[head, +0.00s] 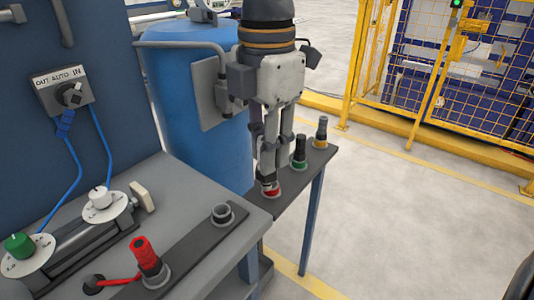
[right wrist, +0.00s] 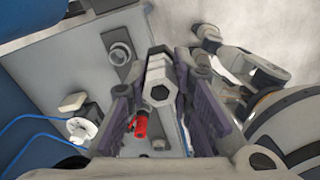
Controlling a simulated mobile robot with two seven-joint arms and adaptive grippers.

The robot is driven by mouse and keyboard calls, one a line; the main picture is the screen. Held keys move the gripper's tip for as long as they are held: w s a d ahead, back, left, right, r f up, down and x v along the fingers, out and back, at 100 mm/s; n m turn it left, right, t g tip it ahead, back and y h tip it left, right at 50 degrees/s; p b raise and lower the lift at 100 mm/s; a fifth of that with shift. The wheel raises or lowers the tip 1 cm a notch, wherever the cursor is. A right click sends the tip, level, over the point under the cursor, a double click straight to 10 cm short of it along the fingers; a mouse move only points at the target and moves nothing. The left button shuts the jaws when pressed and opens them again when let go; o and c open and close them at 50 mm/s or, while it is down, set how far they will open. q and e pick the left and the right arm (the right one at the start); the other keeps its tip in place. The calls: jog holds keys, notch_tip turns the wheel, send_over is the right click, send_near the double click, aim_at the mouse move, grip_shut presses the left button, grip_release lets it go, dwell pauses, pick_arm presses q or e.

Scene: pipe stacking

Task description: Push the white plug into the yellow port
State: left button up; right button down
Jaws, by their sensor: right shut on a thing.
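My right gripper (head: 268,176) points straight down and is shut on the white plug. In the right wrist view the plug (right wrist: 160,88) shows as a pale hexagonal body between the purple-grey finger pads. In the head view the fingers mostly hide it. The fingertips appear at the red port (head: 271,191), at the near end of the narrow side shelf; I cannot tell their exact height above it. The yellow port (head: 319,144) is at the shelf's far end, apart from the gripper, with a dark, grey-topped piece upright on it. My left gripper is not in view.
A green port (head: 299,163) with a black upright piece stands between the red and yellow ports. The grey bench (head: 190,175) carries a red plug (head: 144,255), a grey ring port (head: 222,214) and dials. A blue barrel (head: 190,110) stands behind. Floor to the right is open.

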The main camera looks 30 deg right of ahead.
jog(key=shift+r, duration=3.2)
